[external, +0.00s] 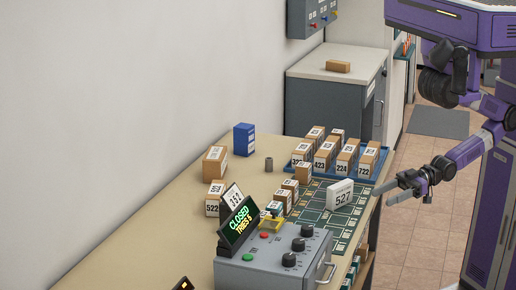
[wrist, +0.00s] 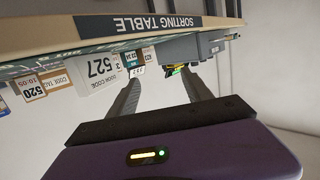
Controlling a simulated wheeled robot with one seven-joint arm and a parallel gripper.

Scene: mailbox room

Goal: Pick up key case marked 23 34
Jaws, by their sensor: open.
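Small brown cases with white labels stand on the sorting table (external: 180,215). Several larger ones (external: 325,152) stand in the blue tray, with labels such as 423, 224 and 722. A group of small cases (external: 290,190) stands beside the green grid mat, their marks too small to read. My gripper (external: 385,191) is open and empty at the table's right edge, right of the white 527 block (external: 340,194). In the wrist view the scene looks upside down, with both fingers (wrist: 162,76) apart.
A grey control box (external: 272,262) with knobs and a "CLOSED" display (external: 239,221) stands at the front. The green mat (external: 312,216) has bare cells around the 527 block.

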